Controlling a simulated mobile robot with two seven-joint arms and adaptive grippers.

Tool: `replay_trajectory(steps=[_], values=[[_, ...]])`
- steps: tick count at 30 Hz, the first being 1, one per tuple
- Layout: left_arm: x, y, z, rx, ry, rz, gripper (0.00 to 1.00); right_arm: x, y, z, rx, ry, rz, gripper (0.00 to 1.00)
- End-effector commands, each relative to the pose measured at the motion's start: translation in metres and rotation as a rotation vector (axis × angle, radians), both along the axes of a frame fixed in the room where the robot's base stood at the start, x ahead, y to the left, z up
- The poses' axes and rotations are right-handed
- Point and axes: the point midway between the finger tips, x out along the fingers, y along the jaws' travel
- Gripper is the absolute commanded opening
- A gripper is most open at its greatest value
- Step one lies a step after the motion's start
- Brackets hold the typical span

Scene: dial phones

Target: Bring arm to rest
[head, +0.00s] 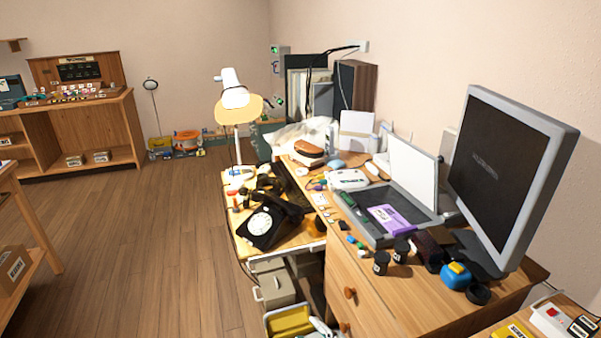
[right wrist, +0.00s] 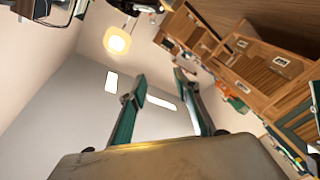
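My right gripper (right wrist: 160,92) shows in the right wrist view. Its two teal fingers stand well apart, with nothing between them, so it is open and empty. Wall and shelving show beyond the fingers. In the head view neither arm nor gripper is visible. My left gripper is in neither view. The black dial phone (head: 265,222) sits on the low desk in the middle of the head view, with no gripper near it.
A cluttered wooden desk (head: 425,301) carries a monitor (head: 500,170), an open case (head: 368,225) and dark jars. A lamp (head: 235,97) rises behind the phone. Shelving (head: 78,128) stands at far left. The wooden floor (head: 150,245) left of the desk is clear.

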Motion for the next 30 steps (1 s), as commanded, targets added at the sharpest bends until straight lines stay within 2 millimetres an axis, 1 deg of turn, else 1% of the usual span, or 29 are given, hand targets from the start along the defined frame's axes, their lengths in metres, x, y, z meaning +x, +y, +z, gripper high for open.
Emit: replay_trajectory(steps=[1, 2, 3, 5, 6, 9, 12, 15, 18, 30], values=[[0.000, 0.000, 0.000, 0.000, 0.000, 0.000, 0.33, -0.011, -0.020, -0.022, 0.045, 0.104, -0.061, 0.31], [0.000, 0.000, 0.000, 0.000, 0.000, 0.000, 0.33, -0.017, -0.033, -0.034, 0.074, 0.167, -0.099, 0.31], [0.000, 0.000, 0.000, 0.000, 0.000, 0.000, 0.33, -0.028, -0.051, -0.051, 0.113, 0.252, -0.152, 0.31], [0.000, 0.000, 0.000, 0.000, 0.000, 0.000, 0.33, -0.046, -0.077, -0.077, 0.169, 0.376, -0.232, 0.31], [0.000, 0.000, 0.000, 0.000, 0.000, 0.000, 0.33, -0.060, -0.093, -0.092, 0.204, 0.451, -0.282, 0.31], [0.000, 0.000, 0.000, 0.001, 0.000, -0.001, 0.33, -0.093, -0.128, -0.124, 0.275, 0.606, -0.394, 0.31], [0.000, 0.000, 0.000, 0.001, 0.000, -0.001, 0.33, -0.122, -0.153, -0.146, 0.324, 0.716, -0.476, 0.31], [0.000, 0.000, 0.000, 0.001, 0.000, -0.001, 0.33, -0.140, -0.167, -0.158, 0.352, 0.780, -0.529, 0.31], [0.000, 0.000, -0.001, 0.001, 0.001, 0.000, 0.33, -0.149, -0.174, -0.163, 0.368, 0.809, -0.551, 0.31], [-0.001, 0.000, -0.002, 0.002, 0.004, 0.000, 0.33, -0.149, -0.174, -0.164, 0.367, 0.811, -0.553, 0.31]])
